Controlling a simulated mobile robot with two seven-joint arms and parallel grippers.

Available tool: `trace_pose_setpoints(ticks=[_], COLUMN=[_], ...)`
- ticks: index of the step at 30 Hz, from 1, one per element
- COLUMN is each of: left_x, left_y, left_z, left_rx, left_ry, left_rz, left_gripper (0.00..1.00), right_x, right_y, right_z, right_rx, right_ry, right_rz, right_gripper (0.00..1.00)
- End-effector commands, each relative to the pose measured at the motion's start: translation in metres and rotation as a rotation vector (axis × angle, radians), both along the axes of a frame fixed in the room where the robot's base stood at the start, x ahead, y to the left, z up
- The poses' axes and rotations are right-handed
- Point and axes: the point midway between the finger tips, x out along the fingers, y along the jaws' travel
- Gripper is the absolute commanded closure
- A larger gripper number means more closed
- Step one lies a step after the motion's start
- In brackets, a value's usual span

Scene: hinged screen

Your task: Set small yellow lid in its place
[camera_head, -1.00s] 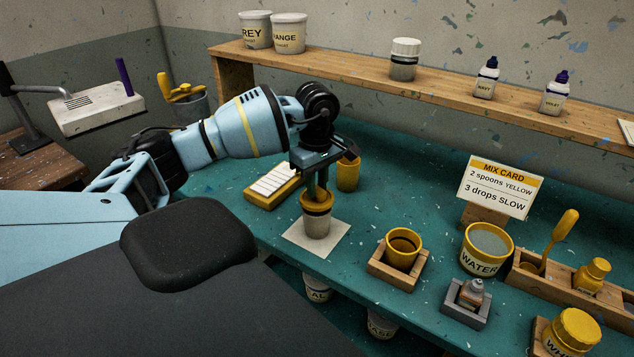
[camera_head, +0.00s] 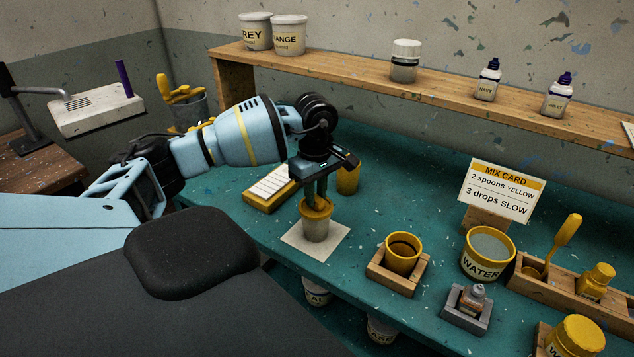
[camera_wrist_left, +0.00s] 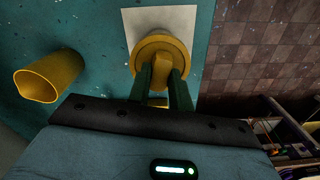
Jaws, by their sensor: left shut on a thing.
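The small yellow lid (camera_head: 314,211) is at the mouth of a pale cup (camera_head: 316,230) standing on a white paper square. My left gripper (camera_head: 318,198) points down from above and is shut on the lid's knob. In the left wrist view the round yellow lid (camera_wrist_left: 165,46) shows beyond the two green fingers (camera_wrist_left: 160,88), with the knob between them. The lid hides the cup's mouth, and I cannot tell whether it is fully seated. My right gripper is not in view.
A yellow cup (camera_head: 348,180) stands close behind my left gripper, beside a yellow-edged tray (camera_head: 270,188). To the right are a yellow pot (camera_head: 403,254) in a wooden holder, a water tub (camera_head: 486,256) and a small bottle in a grey holder (camera_head: 466,312). A shelf (camera_head: 440,83) runs behind.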

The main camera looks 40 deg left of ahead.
Motion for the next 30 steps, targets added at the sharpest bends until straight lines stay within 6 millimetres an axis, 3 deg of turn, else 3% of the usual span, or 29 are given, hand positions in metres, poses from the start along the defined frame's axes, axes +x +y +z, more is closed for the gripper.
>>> trace_pose_setpoints(ticks=[7,8,13,19,23,30], left_x=[0.0000,0.0000,0.0000,0.0000,0.0000,0.0001], left_y=[0.0001,0.0001,-0.0001,-0.0002,-0.0002,-0.0003], left_z=[-0.0042,-0.0041,-0.0040,-0.0041,-0.0042,-0.0037], left_rx=[0.000,0.000,0.000,0.000,0.000,0.000], left_ry=[0.000,0.000,-0.001,0.000,0.000,0.000], left_rz=[0.000,0.000,0.000,0.000,-0.001,-0.001], left_gripper=[1.00,0.77,0.55,0.54,0.39,0.39], right_x=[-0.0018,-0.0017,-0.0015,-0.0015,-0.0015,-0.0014], right_y=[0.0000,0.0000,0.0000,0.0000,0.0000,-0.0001], right_z=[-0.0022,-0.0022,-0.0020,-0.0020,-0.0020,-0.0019], right_rx=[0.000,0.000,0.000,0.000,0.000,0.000], right_ry=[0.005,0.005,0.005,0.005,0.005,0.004], right_rz=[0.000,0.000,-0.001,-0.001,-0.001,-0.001], right_gripper=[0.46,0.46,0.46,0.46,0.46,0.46])
